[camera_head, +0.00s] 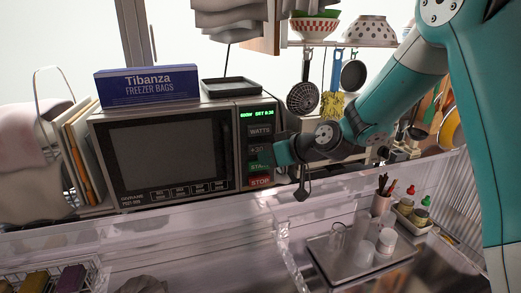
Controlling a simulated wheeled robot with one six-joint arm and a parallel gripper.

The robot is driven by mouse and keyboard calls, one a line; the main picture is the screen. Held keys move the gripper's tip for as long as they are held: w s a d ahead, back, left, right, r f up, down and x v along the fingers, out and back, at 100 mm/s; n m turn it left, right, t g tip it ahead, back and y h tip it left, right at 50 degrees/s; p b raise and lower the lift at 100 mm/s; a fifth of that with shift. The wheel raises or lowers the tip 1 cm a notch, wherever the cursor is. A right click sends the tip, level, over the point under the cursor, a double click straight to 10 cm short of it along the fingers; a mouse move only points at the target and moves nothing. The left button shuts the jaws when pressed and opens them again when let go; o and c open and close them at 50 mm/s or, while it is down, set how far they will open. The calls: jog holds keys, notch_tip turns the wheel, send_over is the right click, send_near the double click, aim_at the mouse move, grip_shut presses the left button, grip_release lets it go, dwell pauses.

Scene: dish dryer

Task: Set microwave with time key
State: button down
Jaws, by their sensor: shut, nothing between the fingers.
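The microwave (165,155) stands at the left centre, its dark door closed. Its control panel is on the right side, with a lit green display (257,114) whose small text I cannot read surely. Below it are a WATTS key (260,131), a key marked about +30 (257,149), a green START key (257,167) partly covered at its right, and a red STOP key (260,181). My gripper (266,156) is shut and empty, its tip in front of the panel between the +30 and START keys. I cannot tell whether it touches a key.
A blue freezer bag box (148,86) and a black tray (229,85) lie on top of the microwave. Utensils, including a black skimmer (303,98), hang to the right behind my arm. A clear ledge (220,210) runs in front, above a tray with cups (362,253).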

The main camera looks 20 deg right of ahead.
jog(key=shift+w, duration=0.15)
jog(key=shift+w, duration=0.3)
jog(key=shift+w, duration=0.8)
dwell(0.8)
jog(key=shift+s, duration=0.1)
jog(key=shift+s+b, duration=0.7)
jog(key=shift+s, duration=0.45)
jog(key=s+b, duration=0.2)
jog(key=s, duration=0.3)
dwell(2.5)
